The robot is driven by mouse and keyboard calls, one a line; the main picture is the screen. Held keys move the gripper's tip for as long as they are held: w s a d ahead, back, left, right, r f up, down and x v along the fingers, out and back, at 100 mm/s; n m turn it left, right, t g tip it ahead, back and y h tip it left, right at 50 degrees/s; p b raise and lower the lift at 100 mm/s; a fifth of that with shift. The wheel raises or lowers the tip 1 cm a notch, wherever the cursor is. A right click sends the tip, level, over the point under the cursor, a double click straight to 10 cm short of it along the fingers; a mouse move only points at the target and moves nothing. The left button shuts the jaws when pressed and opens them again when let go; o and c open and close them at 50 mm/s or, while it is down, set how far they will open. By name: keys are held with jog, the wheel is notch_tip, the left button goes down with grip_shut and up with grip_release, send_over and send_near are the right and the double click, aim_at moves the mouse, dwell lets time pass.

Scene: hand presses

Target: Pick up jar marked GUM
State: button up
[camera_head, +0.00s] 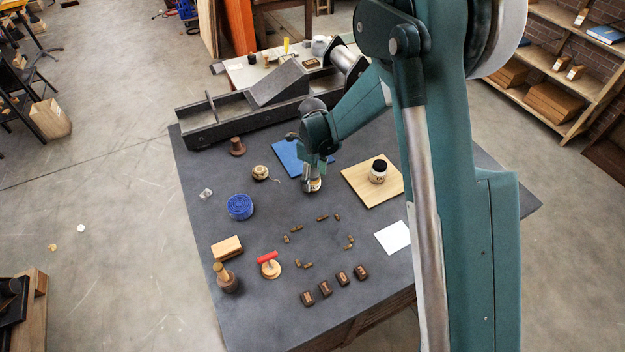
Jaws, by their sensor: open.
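My gripper (313,172) is open and points down at the back middle of the dark table, by the blue mat. A small jar-like thing with a pale yellowish band (313,187) shows right beneath my fingers, and they partly hide it. I cannot tell whether they touch it. A dark-lidded jar with a white label (378,172) stands upright on the wooden board (358,184), to the right of my gripper. The lettering on both is too small to read, so I cannot tell which is marked GUM.
A blue mat (287,156) lies behind my gripper. A long dark press bed (225,118) lines the back. A blue round tin (240,207), a red-handled stamp (268,262), a wooden block (227,247) and several small type pieces lie in front. A white card (393,237) lies right. Bare tabletop separates them.

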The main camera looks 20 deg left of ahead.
jog(key=shift+f, duration=0.6)
jog(key=c, duration=1.1)
